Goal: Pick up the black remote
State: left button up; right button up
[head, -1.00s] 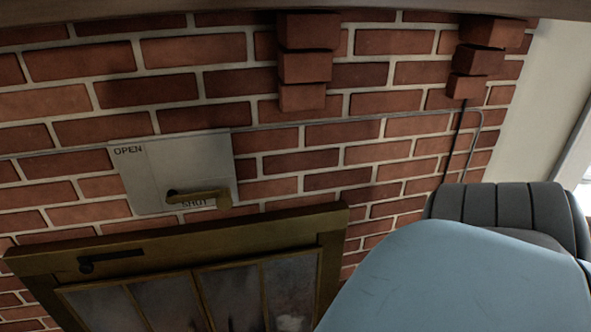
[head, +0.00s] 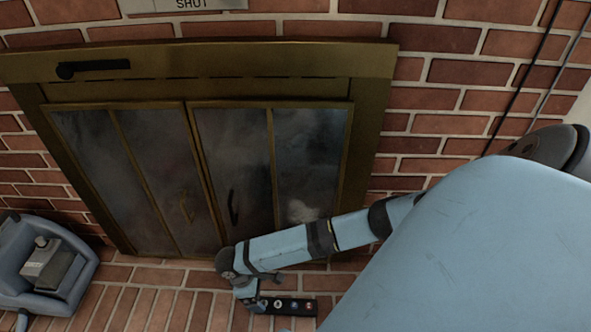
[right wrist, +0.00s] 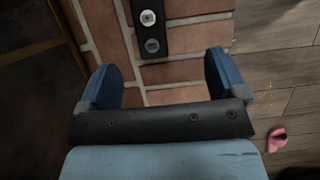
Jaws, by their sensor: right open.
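The black remote (head: 290,306) lies on the brick hearth in front of the fireplace doors, with round buttons on its top. My right gripper (head: 267,293) is beside the remote's left end in the head view, open and empty. In the right wrist view the remote (right wrist: 152,35) points lengthwise toward the gripper, just beyond and between its two spread blue fingers (right wrist: 163,78). Its near end shows, and its far end is cut off by the frame. I cannot tell the height of the fingers over the bricks. I do not identify my left gripper in view.
The brass-framed fireplace doors (head: 235,160) stand shut close behind my right arm. A blue-grey object with a grey box (head: 45,262) is at the lower left; I cannot tell what it is. A pink item (right wrist: 277,138) lies on the wood floor.

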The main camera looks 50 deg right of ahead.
jog(key=d+f, duration=0.1)
jog(key=d, duration=0.1)
jog(key=b, duration=0.4)
send_over(286, 306)
jog(key=w+a, duration=0.2)
notch_tip(286, 306, down, 8)
jog(key=shift+d+r, duration=0.1)
jog(key=shift+r, duration=0.05)
jog(key=b+x, duration=0.2)
jog(key=x, duration=0.1)
jog(key=b+x, duration=0.2)
jog(key=shift+d+r, duration=0.1)
jog(key=shift+d, duration=0.2)
jog(key=shift+s, duration=0.15)
pick_arm(q)
jog(key=f+m, duration=0.1)
jog(key=f, duration=0.1)
jog(key=w+f+m, duration=0.1)
jog(key=f+m, duration=0.1)
jog(key=f, duration=0.1)
jog(key=shift+w+a+f+g+h, duration=0.15)
jog(key=shift+f+g+h, duration=0.15)
jog(key=shift+g, duration=0.1)
pick_arm(e)
jog(key=c, duration=1.1)
